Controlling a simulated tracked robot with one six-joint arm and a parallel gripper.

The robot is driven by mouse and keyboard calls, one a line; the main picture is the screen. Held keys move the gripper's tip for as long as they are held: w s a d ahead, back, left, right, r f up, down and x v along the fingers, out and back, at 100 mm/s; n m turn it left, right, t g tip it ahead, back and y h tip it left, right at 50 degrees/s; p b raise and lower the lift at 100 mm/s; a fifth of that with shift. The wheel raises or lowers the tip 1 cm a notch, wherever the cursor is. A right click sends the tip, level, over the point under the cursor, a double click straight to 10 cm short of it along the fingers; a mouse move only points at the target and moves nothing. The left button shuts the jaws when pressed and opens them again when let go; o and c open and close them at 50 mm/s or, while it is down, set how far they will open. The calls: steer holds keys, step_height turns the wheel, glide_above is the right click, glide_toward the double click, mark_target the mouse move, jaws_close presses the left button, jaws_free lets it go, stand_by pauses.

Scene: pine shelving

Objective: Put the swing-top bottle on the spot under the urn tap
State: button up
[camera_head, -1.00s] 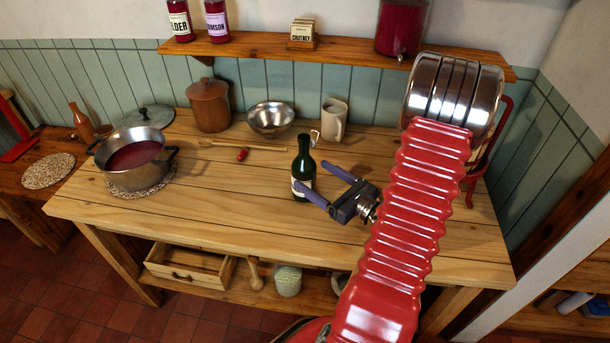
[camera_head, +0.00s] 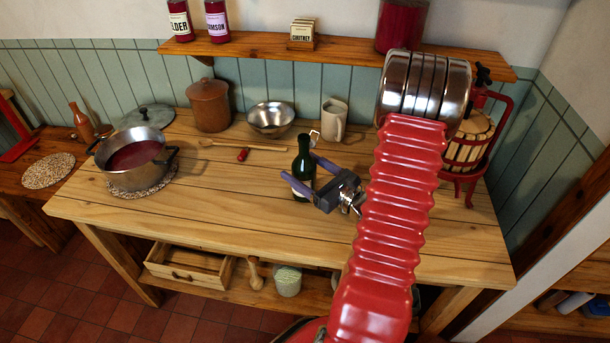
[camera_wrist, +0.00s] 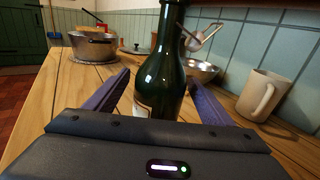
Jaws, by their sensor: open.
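The swing-top bottle (camera_head: 304,160) is dark green with a pale label and stands upright on the wooden table. Its wire stopper hangs open at the neck's side. My gripper (camera_head: 302,180) is open, with one purple finger on each side of the bottle. In the wrist view the bottle (camera_wrist: 162,75) stands between the two spread fingers (camera_wrist: 155,95), and I see no clear contact. The urn is probably the glass vessel of red liquid (camera_head: 402,25) on the wall shelf. Its tap and the spot under it are hidden or not clear.
A steel pot of red liquid (camera_head: 112,175) stands at the table's left. A brown crock (camera_head: 209,105), a steel bowl (camera_head: 270,131) and a mug (camera_head: 334,120) line the back. A red-framed press (camera_head: 470,140) stands at the right. The front middle of the table is clear.

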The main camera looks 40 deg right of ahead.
mark_target(309, 143)
steer(key=shift+c, duration=0.6)
steer(key=shift+r, duration=0.1)
steer(key=c, duration=1.8)
steer(key=shift+r, duration=0.2)
steer(key=shift+r, duration=4.75)
